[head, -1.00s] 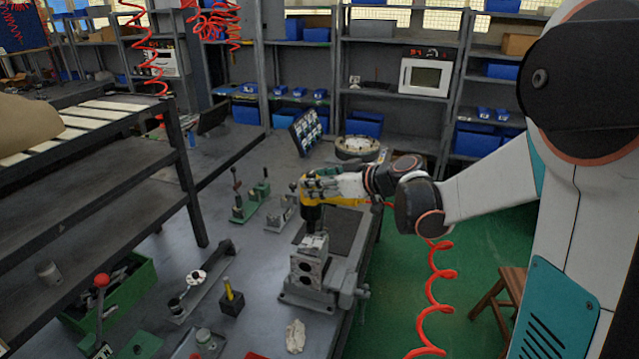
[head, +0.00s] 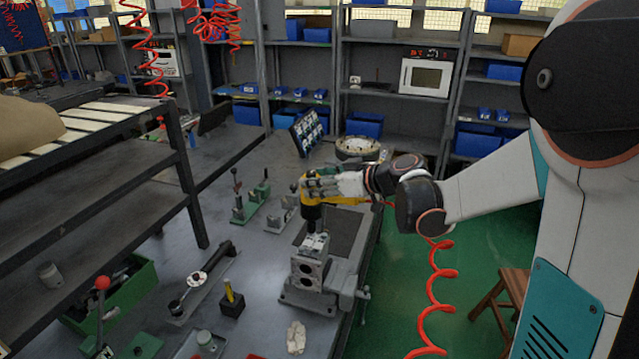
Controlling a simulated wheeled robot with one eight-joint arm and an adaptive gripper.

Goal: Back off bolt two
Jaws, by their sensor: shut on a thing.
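My gripper (head: 318,187) is shut on a yellow and black power driver (head: 312,205). The driver is upright, with its black nose pointing down over the valve block (head: 309,268). The grey block has round ports in its side and sits in a vise (head: 325,296) at the bench's right edge. The driver's tip is at or just above the block's top face; I cannot tell whether it touches a bolt. The bolts on top are too small to tell apart, so bolt two cannot be made out.
Green and grey fixtures (head: 250,205) stand behind and left of the vise. A yellow-handled tool in a black block (head: 231,298), a crumpled rag (head: 296,338) and a green bin (head: 115,290) lie in front. A dark shelf rack (head: 100,200) stands at left.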

